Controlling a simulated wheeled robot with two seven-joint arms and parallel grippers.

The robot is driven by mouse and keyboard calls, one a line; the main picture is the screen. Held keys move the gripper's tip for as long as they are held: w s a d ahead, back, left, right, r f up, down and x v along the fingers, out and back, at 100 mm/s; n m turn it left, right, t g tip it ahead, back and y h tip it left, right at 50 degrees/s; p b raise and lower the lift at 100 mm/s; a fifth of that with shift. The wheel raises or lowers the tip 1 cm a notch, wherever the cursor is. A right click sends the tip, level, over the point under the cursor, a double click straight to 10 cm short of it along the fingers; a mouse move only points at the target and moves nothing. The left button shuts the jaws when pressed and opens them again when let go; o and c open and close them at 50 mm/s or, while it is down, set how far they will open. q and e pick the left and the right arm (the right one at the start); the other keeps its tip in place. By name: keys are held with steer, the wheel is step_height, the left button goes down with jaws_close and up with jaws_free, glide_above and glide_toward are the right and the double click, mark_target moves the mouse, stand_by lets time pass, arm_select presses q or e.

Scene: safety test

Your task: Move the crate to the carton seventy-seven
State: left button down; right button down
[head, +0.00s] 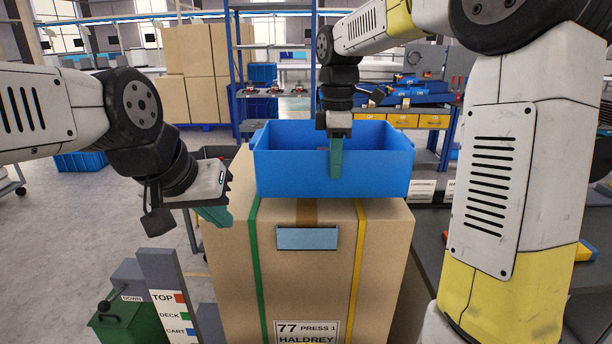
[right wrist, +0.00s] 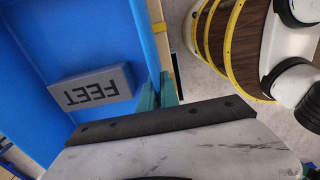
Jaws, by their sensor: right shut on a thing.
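The blue crate (head: 380,178) is over the top of the tall brown carton seventy-seven (head: 384,270). It looks level, but I cannot tell whether it rests on the carton or hangs just above it. The carton's front label (head: 307,332) reads "77 PRESS 1 HALDREY". My right gripper (head: 336,160) is shut on the crate's near wall. In the right wrist view its teal fingers (right wrist: 157,92) pinch that wall, and a grey block (right wrist: 95,88) marked "FEET" lies inside the crate. My left gripper (head: 212,214) is empty, left of the carton; its finger gap is unclear.
A sign post (head: 165,290) with "TOP", "DECK" and "CART" and a green box (head: 125,322) with a lever stand left of the carton. A grey table (head: 432,240) is on the right. Stacked cartons (head: 195,70) and blue shelving (head: 236,90) stand behind. The floor at left is partly clear.

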mark_target(307, 176)
steer(key=w+a, duration=0.1)
steer(key=a, duration=0.3)
steer(key=w+a, duration=0.1)
steer(key=a, duration=0.1)
steer(key=shift+w+f, duration=0.25)
steer(key=shift+w, duration=0.1)
steer(key=shift+a+f, duration=0.1)
steer(key=shift+f, duration=1.7)
steer(key=c, duration=1.6)
jaws_free()
steer(key=shift+f, duration=0.15)
